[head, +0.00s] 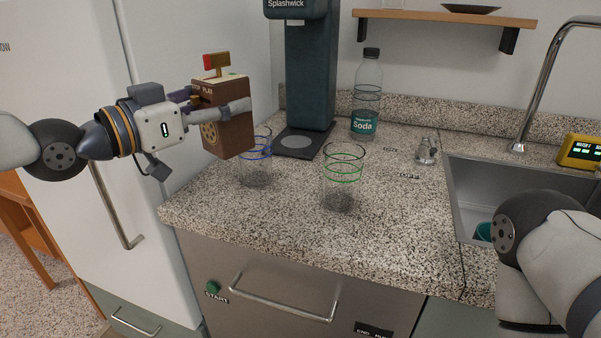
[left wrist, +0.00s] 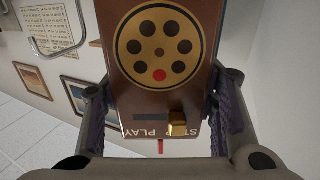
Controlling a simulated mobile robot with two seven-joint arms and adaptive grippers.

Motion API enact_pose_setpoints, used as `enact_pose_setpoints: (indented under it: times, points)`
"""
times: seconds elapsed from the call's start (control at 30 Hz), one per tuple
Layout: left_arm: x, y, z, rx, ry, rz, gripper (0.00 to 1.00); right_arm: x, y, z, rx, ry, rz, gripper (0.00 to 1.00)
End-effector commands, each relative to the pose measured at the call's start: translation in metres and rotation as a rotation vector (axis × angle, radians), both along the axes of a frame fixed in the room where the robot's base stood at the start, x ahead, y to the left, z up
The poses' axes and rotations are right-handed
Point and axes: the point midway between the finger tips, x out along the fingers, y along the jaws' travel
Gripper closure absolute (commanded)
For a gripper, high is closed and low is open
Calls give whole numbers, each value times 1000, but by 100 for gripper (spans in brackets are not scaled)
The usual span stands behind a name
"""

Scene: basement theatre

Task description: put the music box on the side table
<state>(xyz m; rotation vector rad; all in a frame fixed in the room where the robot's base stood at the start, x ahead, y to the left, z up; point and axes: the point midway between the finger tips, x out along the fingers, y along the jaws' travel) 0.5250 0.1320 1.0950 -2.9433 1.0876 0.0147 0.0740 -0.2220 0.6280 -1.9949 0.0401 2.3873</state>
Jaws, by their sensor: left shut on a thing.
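The music box (head: 225,118) is a brown wooden box with a round perforated disc on its side and a red and tan piece on top. My left gripper (head: 212,107) is shut on it and holds it in the air above the left end of the counter, near the blue-ringed glass. In the left wrist view the music box (left wrist: 160,55) fills the middle, with a finger on either side; its disc, a red dot and a brass slider show. No side table can be made out for certain. My right gripper is out of view; only part of my right arm shows.
On the speckled counter (head: 290,220) stand a blue-ringed glass (head: 257,172), a green-ringed glass (head: 341,185), a dark drink machine (head: 308,75) and a soda bottle (head: 366,95). A sink (head: 470,190) is at right. A white fridge (head: 110,200) and wooden furniture (head: 32,232) are at left.

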Motion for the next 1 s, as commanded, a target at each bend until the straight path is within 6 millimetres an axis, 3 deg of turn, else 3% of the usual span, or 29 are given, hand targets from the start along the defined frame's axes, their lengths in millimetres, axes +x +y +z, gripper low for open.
enact_pose_setpoints:
  times: [0.2, 0.43, 0.67, 0.8, 1.0]
  points:
    - [-1, -47, -19, 3, -3, -3, 87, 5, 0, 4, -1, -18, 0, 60]
    - [0, -80, -62, 0, 4, -1, 87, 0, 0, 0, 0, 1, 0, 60]
    - [0, -96, -81, -1, 2, 0, 87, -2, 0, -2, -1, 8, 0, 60]
    - [1, -97, -111, -2, 7, 2, 87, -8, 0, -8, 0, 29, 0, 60]
    - [0, -97, -110, -2, -4, 2, 87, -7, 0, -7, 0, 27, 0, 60]
